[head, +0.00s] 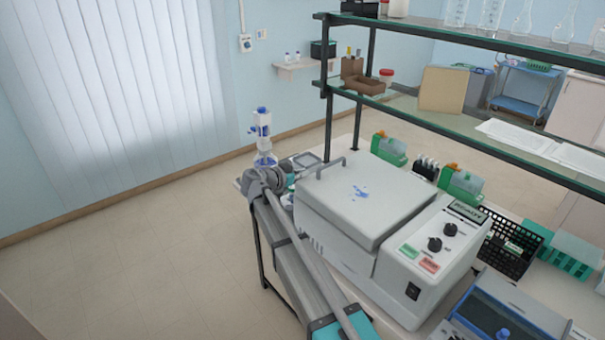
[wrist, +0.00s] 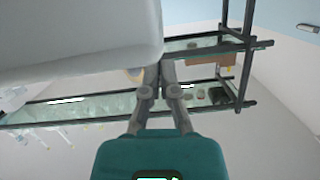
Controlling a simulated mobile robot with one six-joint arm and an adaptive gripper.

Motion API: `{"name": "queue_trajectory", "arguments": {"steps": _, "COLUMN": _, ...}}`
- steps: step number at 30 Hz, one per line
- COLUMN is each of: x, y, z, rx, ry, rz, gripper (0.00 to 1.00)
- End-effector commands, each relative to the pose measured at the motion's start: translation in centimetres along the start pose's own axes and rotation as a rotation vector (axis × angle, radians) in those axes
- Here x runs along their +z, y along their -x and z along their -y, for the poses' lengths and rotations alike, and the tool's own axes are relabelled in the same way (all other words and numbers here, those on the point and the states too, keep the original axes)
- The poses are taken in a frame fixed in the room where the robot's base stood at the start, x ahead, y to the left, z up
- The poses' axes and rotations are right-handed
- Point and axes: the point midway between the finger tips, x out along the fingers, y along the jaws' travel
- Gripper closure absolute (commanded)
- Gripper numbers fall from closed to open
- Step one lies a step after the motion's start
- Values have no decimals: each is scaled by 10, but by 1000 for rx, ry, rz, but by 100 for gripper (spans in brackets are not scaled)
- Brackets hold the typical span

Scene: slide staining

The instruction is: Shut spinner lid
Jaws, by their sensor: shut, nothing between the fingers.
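The spinner (head: 435,245) is a white box with two black knobs and green and red buttons on its front panel. The lid looks down or nearly down; I cannot tell if a small gap is left. In the wrist view my gripper (wrist: 159,68) has its fingers together and empty, close to a large white surface of the spinner (wrist: 70,40).
A glass shelf rack (head: 450,125) stands behind the spinner. A bottle with a blue-topped dispenser (head: 263,135) is beyond my wrist. Green racks (head: 462,185), a black basket (head: 512,240) and a blue-lidded box (head: 495,305) are to the right. The floor at left is clear.

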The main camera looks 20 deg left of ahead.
Motion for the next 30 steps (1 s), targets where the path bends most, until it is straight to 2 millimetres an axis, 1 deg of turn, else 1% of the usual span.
{"name": "queue_trajectory", "arguments": {"steps": 1, "x": -8, "y": 1, "z": 0, "rx": 0, "ry": 0, "rz": -1, "gripper": 100}}
{"name": "queue_trajectory", "arguments": {"steps": 10, "x": -33, "y": 7, "z": 1, "rx": 1, "ry": 1, "rz": -7, "gripper": 100}}
{"name": "queue_trajectory", "arguments": {"steps": 12, "x": -30, "y": 23, "z": 2, "rx": -3, "ry": 1, "rz": -6, "gripper": 100}}
{"name": "queue_trajectory", "arguments": {"steps": 21, "x": -29, "y": 73, "z": 3, "rx": -1, "ry": 2, "rz": -7, "gripper": 100}}
{"name": "queue_trajectory", "arguments": {"steps": 27, "x": -29, "y": 95, "z": 3, "rx": 1, "ry": 1, "rz": -7, "gripper": 100}}
{"name": "queue_trajectory", "arguments": {"steps": 30, "x": -28, "y": 101, "z": 3, "rx": 1, "ry": 1, "rz": -7, "gripper": 100}}
